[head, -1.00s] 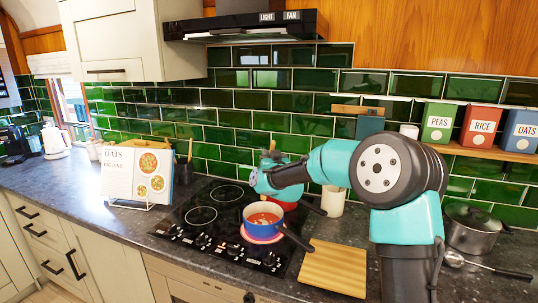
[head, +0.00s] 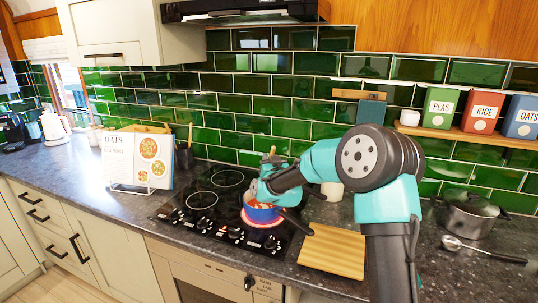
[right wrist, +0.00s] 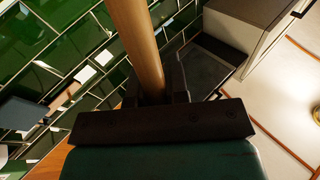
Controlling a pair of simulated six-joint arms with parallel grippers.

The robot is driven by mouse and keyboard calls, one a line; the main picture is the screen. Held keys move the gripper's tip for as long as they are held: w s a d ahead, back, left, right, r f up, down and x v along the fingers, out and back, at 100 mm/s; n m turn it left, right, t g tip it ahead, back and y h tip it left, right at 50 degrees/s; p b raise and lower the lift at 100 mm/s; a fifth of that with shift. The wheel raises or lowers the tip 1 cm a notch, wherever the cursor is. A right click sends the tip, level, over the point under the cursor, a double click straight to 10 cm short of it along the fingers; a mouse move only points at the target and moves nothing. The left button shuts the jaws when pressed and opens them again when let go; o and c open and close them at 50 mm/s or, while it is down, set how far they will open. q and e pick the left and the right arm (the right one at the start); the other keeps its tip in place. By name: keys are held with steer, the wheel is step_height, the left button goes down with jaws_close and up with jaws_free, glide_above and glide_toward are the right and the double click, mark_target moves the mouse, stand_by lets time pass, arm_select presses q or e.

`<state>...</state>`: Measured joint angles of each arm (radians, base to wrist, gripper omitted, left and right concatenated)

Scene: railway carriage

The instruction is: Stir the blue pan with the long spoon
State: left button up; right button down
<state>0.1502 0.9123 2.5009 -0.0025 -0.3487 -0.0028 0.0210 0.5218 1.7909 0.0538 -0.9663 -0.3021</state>
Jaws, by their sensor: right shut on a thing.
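The blue pan (head: 262,215) sits on a glowing red ring of the black hob, with its dark handle pointing to the lower right. Reddish food shows in it. My right gripper (head: 264,190) is just above the pan and covers its back part. It is shut on the long spoon, whose wooden handle (right wrist: 137,45) stands up between the fingers in the right wrist view. The handle's top also shows above the gripper in the head view (head: 272,150). The spoon's lower end is hidden, so I cannot tell how deep it is. My left gripper is not in view.
A wooden board (head: 332,250) lies right of the hob. A lidded grey pot (head: 470,215) and a metal ladle (head: 480,250) are at the far right. An open cookbook on a stand (head: 138,160) is left of the hob. Several tins stand on the shelf.

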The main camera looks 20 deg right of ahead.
steer(key=shift+f, duration=1.75)
steer(key=shift+r, duration=0.1)
stand_by(1.3)
steer(key=shift+w, duration=0.15)
